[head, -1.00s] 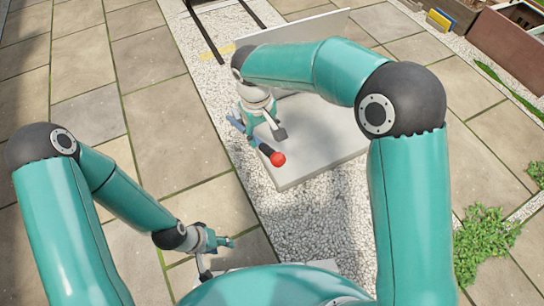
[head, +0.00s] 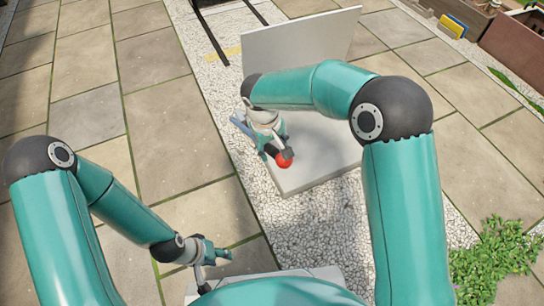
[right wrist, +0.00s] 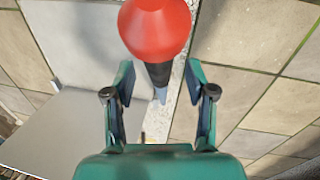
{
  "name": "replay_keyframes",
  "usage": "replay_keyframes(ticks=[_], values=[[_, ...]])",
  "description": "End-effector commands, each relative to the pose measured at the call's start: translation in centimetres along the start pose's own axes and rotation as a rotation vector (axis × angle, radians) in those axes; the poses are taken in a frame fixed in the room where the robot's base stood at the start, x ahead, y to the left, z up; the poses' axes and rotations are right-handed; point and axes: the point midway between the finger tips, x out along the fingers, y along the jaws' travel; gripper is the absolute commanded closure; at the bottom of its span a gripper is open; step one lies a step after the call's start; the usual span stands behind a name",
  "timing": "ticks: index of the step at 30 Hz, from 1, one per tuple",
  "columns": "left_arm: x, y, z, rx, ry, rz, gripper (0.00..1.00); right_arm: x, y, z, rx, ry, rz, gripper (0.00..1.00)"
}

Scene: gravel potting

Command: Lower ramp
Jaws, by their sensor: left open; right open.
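A pale grey flat slab (head: 312,176) lies on the gravel strip, with a pale upright panel (head: 300,40) at its far edge. I cannot tell which part is the ramp. A red knob (head: 284,161) on a dark lever with a blue part (head: 238,122) is at the slab's left side. My right gripper (head: 284,148) is open at the knob. In the right wrist view the red knob (right wrist: 155,25) is ahead of the open right gripper (right wrist: 160,85), before its fingertips; touch cannot be told. My left gripper (head: 222,252) is open and empty over the paving.
White gravel (head: 222,75) runs beside the slab, with stone paving (head: 150,140) on both sides. Dark rails (head: 210,35) lie at the far end of the gravel. A green plant (head: 495,262) is at the right. Wooden boxes (head: 515,40) stand at the far right.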

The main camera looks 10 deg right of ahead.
Motion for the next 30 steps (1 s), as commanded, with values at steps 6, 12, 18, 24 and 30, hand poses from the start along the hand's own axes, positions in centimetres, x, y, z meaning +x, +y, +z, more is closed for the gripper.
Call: replay_keyframes(ticks=[6,12,18,24,30], values=[[1.1,-0.4,0.0,0.0,0.0,0.0,0.55,2.8,0.0,0.0,0.0,0.0,0.0,0.44],[1.2,-0.4,0.0,0.0,0.0,0.0,0.55,3.3,0.0,0.0,0.001,0.001,0.0,0.44],[1.2,-0.4,0.0,0.0,0.0,0.0,0.55,3.2,0.1,0.0,0.001,0.001,0.0,0.44],[1.2,-0.4,0.0,0.0,0.0,0.0,0.55,3.2,0.1,0.0,0.001,0.001,0.0,0.78],[1.2,-0.4,0.0,0.0,0.0,0.0,0.55,3.2,0.0,0.0,0.001,0.001,-0.001,1.0]])
